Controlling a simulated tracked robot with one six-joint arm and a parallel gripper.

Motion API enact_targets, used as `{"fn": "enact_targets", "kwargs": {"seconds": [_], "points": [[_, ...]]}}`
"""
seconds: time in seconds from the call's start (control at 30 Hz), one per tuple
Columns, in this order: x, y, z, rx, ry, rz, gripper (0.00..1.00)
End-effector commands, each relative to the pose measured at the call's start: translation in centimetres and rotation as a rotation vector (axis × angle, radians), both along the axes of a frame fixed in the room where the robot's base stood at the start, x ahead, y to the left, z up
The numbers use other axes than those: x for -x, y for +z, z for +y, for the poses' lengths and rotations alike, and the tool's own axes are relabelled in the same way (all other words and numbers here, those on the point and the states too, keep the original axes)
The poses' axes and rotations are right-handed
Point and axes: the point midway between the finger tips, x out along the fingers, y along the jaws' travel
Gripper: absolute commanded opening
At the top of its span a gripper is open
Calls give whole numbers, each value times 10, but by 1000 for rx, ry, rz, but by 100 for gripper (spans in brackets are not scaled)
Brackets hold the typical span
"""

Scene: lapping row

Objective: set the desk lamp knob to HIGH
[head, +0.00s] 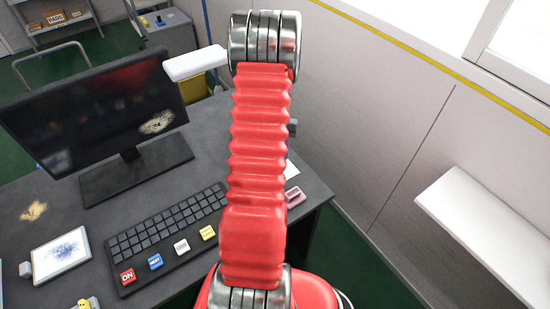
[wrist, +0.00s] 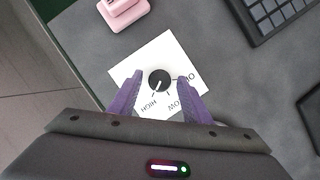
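The lamp's dial is a black knob (wrist: 160,80) on a white plate (wrist: 150,52) in the wrist view. OFF is printed right of the knob, LOW below it and HIGH at its lower left. The white mark on the knob points down and slightly left, roughly toward HIGH. My gripper (wrist: 161,75) is open, its purple fingers on either side of the knob with a gap on each side. In the head view my red arm hides the knob and my gripper. A white bar-shaped piece (head: 195,63), perhaps the lamp head, shows beside the arm.
A monitor (head: 95,105), a keyboard (head: 165,235) and a white pad (head: 62,258) are on the dark desk. A pink block (wrist: 124,12) lies near the plate, by the desk edge. A white shelf (head: 480,225) is on the right wall.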

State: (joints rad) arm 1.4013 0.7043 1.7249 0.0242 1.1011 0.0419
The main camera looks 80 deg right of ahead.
Motion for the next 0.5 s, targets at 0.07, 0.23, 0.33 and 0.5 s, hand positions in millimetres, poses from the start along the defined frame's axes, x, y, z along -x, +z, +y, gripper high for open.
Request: {"fn": "enact_targets", "kwargs": {"seconds": [0.07,0.23,0.33,0.5], "points": [[0,0,0,-1,0,0,44],[0,1,0,-2,1,0,44],[0,4,-1,-2,1,0,44],[-1,21,-8,0,1,0,44]]}}
